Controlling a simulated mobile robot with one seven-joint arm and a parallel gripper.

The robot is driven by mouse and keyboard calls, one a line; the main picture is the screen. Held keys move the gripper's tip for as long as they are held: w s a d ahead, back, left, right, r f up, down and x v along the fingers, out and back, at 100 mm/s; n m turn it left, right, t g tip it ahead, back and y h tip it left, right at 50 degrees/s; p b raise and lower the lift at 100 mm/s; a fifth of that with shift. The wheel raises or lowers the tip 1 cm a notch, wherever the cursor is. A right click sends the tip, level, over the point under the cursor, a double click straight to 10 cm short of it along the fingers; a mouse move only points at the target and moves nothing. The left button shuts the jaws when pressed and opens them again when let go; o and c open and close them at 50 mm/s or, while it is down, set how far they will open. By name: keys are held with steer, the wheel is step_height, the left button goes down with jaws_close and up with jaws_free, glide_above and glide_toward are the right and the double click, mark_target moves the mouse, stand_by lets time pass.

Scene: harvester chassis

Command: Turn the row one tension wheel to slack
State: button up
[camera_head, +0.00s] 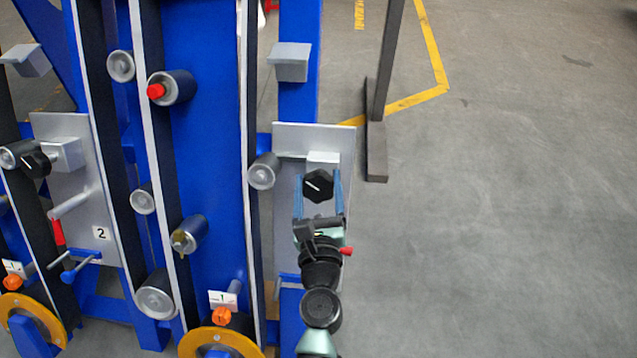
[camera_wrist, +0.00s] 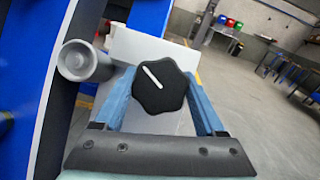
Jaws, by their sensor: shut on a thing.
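The row one tension wheel is a black lobed knob (camera_head: 318,185) with a white pointer line, on the right-hand grey plate (camera_head: 340,140). In the wrist view the wheel (camera_wrist: 160,88) fills the middle, its white line slanting from upper left to lower right. My gripper (camera_head: 318,190) reaches up from below, with its blue fingers on either side of the wheel. In the wrist view my gripper (camera_wrist: 160,100) is shut on the wheel, one finger at its left and one at its right. The fingertips are partly hidden behind the wheel.
A metal roller (camera_head: 263,172) stands just left of the wheel. A grey block (camera_head: 291,62) sticks out above. A second black knob (camera_head: 36,163) is on the plate marked 2. A dark post (camera_head: 385,80) stands behind to the right. The floor at right is clear.

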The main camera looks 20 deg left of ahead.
steer(key=n+g+y, duration=0.1)
steer(key=n, duration=0.2)
steer(key=n+g+y+p, duration=0.1)
steer(key=n+g+y, duration=0.1)
steer(key=n, duration=0.2)
steer(key=shift+r, duration=0.1)
steer(key=n+g+p, duration=0.1)
steer(key=n, duration=0.2)
steer(key=n+g+p, duration=0.2)
steer(key=n, duration=0.1)
steer(key=shift+n+y, duration=0.3)
steer(key=n+g+p, duration=0.1)
steer(key=n+p, duration=0.1)
steer(key=n+g+p, duration=0.1)
steer(key=n+p, duration=0.1)
steer(key=n, duration=0.1)
steer(key=shift+s+g+h, duration=0.1)
steer(key=shift+g+h, duration=0.3)
steer(key=shift+n+g+h+p, duration=0.4)
steer(key=shift+n+p, duration=0.4)
steer(key=shift+n, duration=0.25)
steer(key=shift+n+g+h+p, duration=0.4)
steer(key=shift+n+p, duration=0.4)
steer(key=shift+n, duration=0.25)
steer(key=shift+f, duration=0.25)
steer(key=o, duration=1.3)
steer(key=p+v, duration=0.2)
steer(key=v, duration=1.1)
steer(key=shift+p, duration=0.4)
steer(key=shift+r, duration=0.1)
